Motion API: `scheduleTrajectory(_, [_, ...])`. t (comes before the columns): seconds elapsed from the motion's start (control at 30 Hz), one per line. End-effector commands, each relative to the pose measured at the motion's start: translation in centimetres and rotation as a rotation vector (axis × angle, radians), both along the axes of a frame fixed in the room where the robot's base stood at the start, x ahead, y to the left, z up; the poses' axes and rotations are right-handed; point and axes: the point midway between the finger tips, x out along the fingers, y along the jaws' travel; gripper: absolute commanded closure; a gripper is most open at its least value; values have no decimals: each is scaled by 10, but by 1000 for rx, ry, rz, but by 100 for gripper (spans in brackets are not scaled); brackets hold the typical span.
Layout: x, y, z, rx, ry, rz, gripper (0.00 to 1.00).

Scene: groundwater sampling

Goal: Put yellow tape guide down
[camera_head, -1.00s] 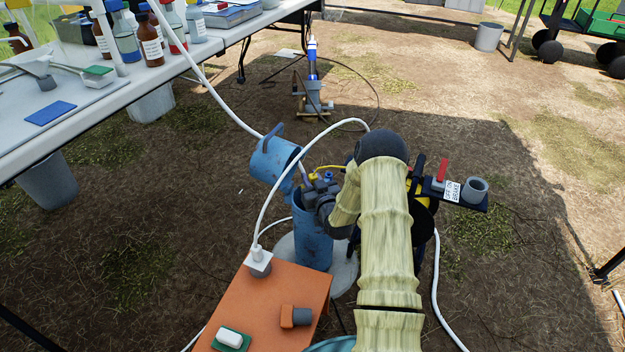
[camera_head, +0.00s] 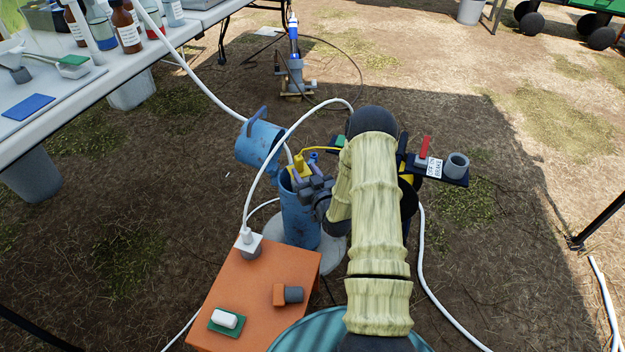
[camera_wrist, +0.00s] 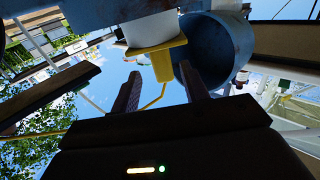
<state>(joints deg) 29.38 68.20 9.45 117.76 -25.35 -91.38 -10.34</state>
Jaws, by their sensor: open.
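The yellow tape guide (camera_head: 300,165) sits at the top of the upright blue well casing (camera_head: 299,222). In the wrist view the guide (camera_wrist: 161,58) is against the white pipe end, just beyond my fingertips. A thin yellow tape runs from it toward the reel, which is mostly hidden behind my arm. My gripper (camera_head: 308,183) is open beside the guide. The wrist view shows my gripper's two fingers (camera_wrist: 160,82) spread, with a gap between them and nothing clearly held.
The blue hinged cap (camera_head: 260,144) stands open left of the casing. A white hose (camera_head: 262,185) arches close to my gripper. An orange box (camera_head: 250,290) is in front, and a bench with bottles (camera_head: 128,32) is at upper left. A brake lever (camera_head: 425,147) is at right.

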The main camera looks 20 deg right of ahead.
Motion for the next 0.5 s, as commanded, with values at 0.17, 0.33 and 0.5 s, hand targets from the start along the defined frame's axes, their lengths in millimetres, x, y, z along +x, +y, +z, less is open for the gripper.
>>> scheduleTrajectory(0.17, [-35,0,1,1,5,-1,55])
scheduleTrajectory(0.33, [-52,0,1,0,1,0,55])
scheduleTrajectory(0.5, [-56,0,0,-1,-1,-1,55])
